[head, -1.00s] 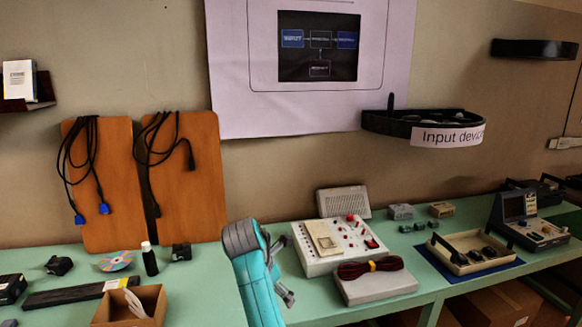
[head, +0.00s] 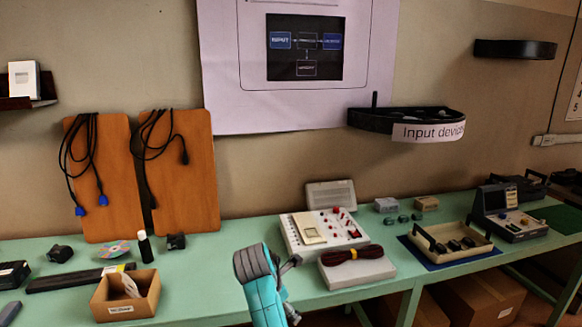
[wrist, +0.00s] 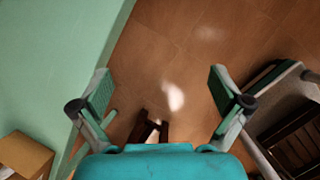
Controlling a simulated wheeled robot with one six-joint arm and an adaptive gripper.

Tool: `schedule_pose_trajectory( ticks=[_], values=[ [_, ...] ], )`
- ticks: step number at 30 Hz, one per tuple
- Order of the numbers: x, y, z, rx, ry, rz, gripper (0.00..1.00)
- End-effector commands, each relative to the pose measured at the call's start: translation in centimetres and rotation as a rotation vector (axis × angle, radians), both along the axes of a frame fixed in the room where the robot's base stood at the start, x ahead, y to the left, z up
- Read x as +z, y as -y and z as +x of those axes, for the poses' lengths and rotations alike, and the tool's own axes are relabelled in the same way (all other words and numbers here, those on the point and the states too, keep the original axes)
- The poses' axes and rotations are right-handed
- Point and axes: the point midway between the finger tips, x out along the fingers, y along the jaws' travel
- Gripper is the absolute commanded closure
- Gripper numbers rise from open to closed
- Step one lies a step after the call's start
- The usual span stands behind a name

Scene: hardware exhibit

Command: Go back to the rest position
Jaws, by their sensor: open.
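My gripper (wrist: 160,84) is open and empty in the wrist view. Its two fingers stand wide apart, with the brown tiled floor beyond them. In the head view my teal wrist and part of my gripper (head: 291,285) show at the bottom centre, in front of the green bench (head: 215,262). The gripper is only partly visible there, and nothing shows held in it.
A cardboard box (head: 111,311) stands left of my arm on the bench. A white console (head: 325,231) and a grey box with a dark cable (head: 357,270) are to the right. The bench edge (wrist: 112,40) runs along the wrist view's left side.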

Motion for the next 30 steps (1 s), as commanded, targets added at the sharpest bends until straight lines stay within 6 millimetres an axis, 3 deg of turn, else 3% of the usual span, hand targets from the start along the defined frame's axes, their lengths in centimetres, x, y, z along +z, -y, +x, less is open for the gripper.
schedule_pose_trajectory(
  ticks=[8, 14, 21, 30],
  values=[
    [-6.2, 2.4, -1.5, -0.097, 0.077, 0.063, 0.00],
    [-12.8, 5.3, -4.3, -0.222, 0.175, 0.158, 0.00],
    [-19.4, 8.9, -9.3, -0.388, 0.293, 0.310, 0.00],
    [-24.6, 12.7, -17.3, -0.601, 0.419, 0.526, 0.00]
  ],
)
